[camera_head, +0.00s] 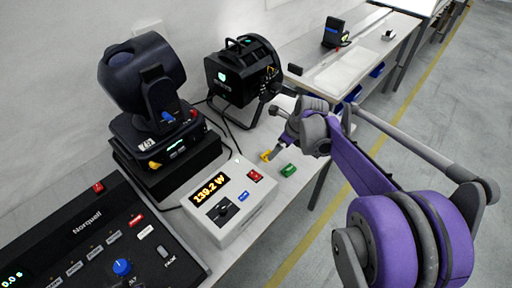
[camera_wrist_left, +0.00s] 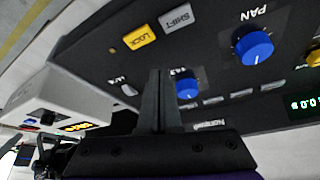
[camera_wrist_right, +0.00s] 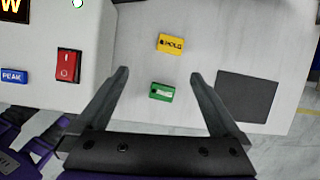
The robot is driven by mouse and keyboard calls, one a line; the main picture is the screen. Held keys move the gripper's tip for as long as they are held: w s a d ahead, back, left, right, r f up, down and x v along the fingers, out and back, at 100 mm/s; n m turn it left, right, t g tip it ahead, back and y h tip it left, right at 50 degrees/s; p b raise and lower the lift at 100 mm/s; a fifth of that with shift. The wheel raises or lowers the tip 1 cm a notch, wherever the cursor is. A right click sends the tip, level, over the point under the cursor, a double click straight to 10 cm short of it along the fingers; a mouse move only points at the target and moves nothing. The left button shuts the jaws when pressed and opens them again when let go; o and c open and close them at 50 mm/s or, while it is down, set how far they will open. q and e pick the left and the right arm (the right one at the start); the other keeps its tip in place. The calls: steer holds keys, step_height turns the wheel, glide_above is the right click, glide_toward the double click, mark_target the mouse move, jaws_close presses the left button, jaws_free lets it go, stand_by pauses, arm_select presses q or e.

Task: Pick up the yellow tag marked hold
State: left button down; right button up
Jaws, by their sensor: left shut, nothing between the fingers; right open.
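The yellow tag marked HOLD (camera_wrist_right: 171,44) lies flat on the pale bench top, just beyond my right fingertips in the right wrist view. It also shows in the head view (camera_head: 266,155), left of a green tag (camera_head: 289,170). My right gripper (camera_wrist_right: 158,76) is open above the bench, with the green tag (camera_wrist_right: 161,92) seen between its fingers. Whether the fingers touch the bench cannot be told. My left gripper (camera_wrist_left: 160,76) is shut and empty over the black control console (camera_wrist_left: 215,60); it is out of the head view.
A white power meter (camera_head: 230,205) with a red switch (camera_wrist_right: 68,66) stands left of the tags. A dark square (camera_wrist_right: 247,96) lies on the bench to their right. Two black stage lamps (camera_head: 145,90) (camera_head: 243,72) stand behind. The bench's front edge is near the tags.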

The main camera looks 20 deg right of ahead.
steer(key=w+m, duration=0.1)
steer(key=w, duration=0.1)
glide_toward(268, 155)
step_height(268, 155, down, 2)
steer(key=shift+w+a+f+m, duration=0.15)
steer(key=shift+f+m, duration=0.05)
steer(key=shift+m, duration=0.1)
steer(key=x, duration=0.5)
steer(key=shift+w+f, duration=0.25)
steer(key=shift+w, duration=0.1)
steer(key=c, duration=1.4)
